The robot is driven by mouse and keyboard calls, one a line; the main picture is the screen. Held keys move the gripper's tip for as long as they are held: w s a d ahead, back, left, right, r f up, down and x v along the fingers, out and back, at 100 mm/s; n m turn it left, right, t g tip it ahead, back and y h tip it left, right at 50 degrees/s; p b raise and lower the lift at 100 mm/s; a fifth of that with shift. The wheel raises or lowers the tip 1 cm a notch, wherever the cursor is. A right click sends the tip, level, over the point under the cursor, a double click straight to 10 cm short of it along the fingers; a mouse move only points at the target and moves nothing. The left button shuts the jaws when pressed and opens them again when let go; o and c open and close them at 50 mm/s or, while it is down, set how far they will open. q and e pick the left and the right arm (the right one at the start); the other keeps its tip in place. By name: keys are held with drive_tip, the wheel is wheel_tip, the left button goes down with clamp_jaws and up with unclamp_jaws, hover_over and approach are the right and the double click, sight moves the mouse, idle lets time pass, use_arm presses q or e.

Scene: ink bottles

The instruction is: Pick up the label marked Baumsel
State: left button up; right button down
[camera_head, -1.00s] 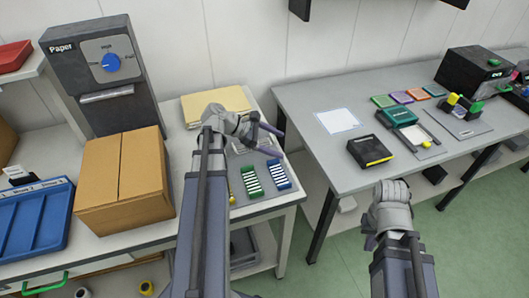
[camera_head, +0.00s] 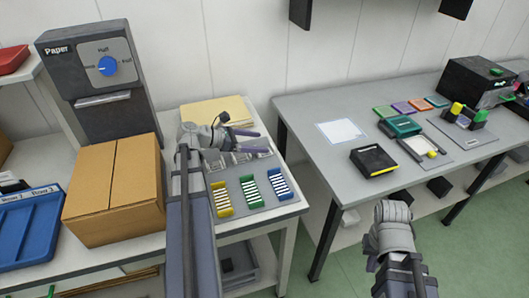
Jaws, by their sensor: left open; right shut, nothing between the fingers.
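My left gripper (camera_head: 260,141) is open, its two purple fingers spread and pointing right over the back of a grey tray (camera_head: 262,203) on the left table. Small metallic pieces (camera_head: 232,158) lie beneath and just in front of it, partly covered by the arm. A yellow rack (camera_head: 221,198), a green rack (camera_head: 251,191) and a blue rack (camera_head: 279,183), each with white strips, stand in front. No lettering on these is legible, so I cannot tell which label reads Baumsel. My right gripper (camera_head: 373,263) is shut and empty, low before the right table, its fingers mostly hidden.
A cardboard box (camera_head: 115,190) and a grey paper dispenser (camera_head: 100,70) stand left of my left arm. A tan folder stack (camera_head: 217,110) lies behind the gripper. The right table holds a black-and-yellow box (camera_head: 374,160), a white sheet (camera_head: 341,132) and coloured pads. A gap separates the tables.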

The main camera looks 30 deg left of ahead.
sight(271, 146)
use_arm(q)
drive_tip(key=shift+w+d+f, duration=0.15)
drive_tip(key=shift+w+f, duration=0.05)
drive_tip(key=shift+f, duration=0.15)
drive_tip(key=b+x, duration=0.2)
drive_tip(key=x, duration=0.1)
drive_tip(key=shift+d+f+b, duration=0.1)
drive_tip(key=shift+f+b, duration=0.2)
drive_tip(key=shift+f, duration=0.2)
drive_tip(key=shift+w+d+f, duration=0.1)
drive_tip(key=shift+w+d, duration=0.2)
drive_tip(key=shift+w, duration=0.1)
drive_tip(key=c, duration=1.4)
